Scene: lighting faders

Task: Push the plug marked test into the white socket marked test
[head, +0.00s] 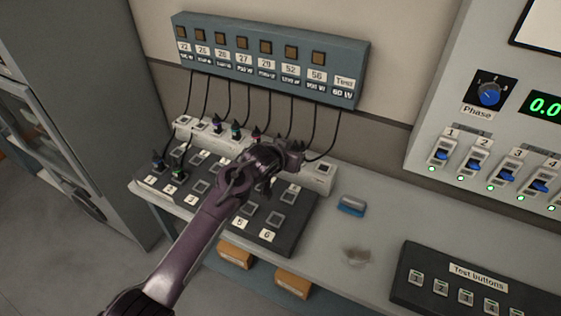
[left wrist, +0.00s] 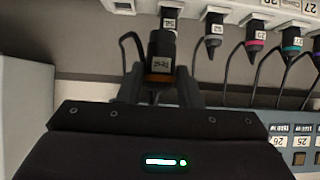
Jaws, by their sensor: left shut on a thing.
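My left gripper (head: 292,157) is over the right part of the white socket strip (head: 322,178). In the left wrist view the gripper (left wrist: 160,88) is shut on a black plug with an orange band (left wrist: 158,79). My right gripper is out of view.
Several plugged cords hang from the blue-grey lamp box (head: 270,75) to the strip. A dark numbered socket panel (head: 262,239) lies in front. A blue block (head: 351,206) and a test-button panel (head: 470,283) are on the bench to the right.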

